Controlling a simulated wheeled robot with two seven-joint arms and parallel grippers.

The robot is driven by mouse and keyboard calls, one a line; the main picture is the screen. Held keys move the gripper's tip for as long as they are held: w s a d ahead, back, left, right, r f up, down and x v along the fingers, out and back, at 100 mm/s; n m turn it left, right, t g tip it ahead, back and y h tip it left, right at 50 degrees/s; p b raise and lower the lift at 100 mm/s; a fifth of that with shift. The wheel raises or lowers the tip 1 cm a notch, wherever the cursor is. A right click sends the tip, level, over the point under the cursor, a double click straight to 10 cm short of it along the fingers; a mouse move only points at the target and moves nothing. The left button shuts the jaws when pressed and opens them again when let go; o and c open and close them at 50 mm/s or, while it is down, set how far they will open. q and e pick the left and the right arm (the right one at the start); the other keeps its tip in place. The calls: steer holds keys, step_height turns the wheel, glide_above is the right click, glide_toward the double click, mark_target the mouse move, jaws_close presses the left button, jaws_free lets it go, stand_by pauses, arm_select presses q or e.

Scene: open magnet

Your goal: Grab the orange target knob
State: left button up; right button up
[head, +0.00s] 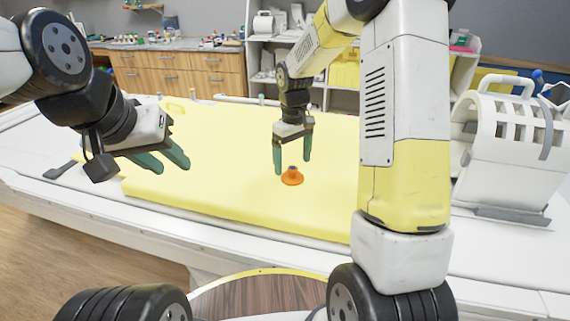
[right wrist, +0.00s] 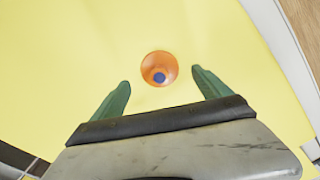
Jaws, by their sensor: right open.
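The orange target knob (head: 292,176) stands on the yellow mat (head: 225,190) in the head view. It has a wide round base and a narrower top with a blue centre. In the right wrist view the knob (right wrist: 159,69) lies ahead of and between the two green fingertips. My right gripper (head: 293,160) is open with its fingers pointing down, just behind and above the knob, apart from it. It also shows in the right wrist view (right wrist: 160,84), with nothing between the fingers. My left gripper (head: 170,160) is at the left, above the mat's left part, its green fingers apart and empty.
A white frame-like coil (head: 505,150) with a handle stands on the right of the white table (head: 80,205). Wooden cabinets (head: 185,72) and shelves stand at the back. The mat around the knob is clear.

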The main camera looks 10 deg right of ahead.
mark_target(293, 168)
steer(key=shift+f, duration=2)
steer(key=c, duration=1.5)
steer(key=shift+r, duration=0.15)
